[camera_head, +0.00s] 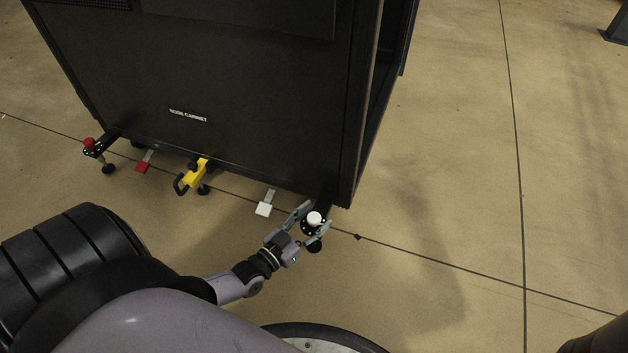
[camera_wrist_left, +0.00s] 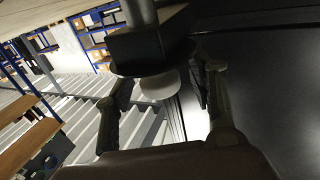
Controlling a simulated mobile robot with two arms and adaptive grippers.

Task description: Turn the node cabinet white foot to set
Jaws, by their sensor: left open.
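The node cabinet (camera_head: 200,80) is a large black cabinet with a white label low on its front. Its white foot (camera_head: 314,218) is a white round knob on a dark bracket at the cabinet's lower right corner, with a dark pad below it. My left gripper (camera_head: 317,216) is open, one finger on each side of the white knob. In the left wrist view, the white knob (camera_wrist_left: 158,84) sits between the two spread fingers, under a dark block. Whether the fingers touch it I cannot tell. My right gripper does not show.
A red-knobbed foot (camera_head: 89,143) stands at the cabinet's left corner. A red tab (camera_head: 143,163), a yellow handle (camera_head: 196,174) and a white tab (camera_head: 264,209) stick out along the bottom edge. The floor right of the cabinet is clear.

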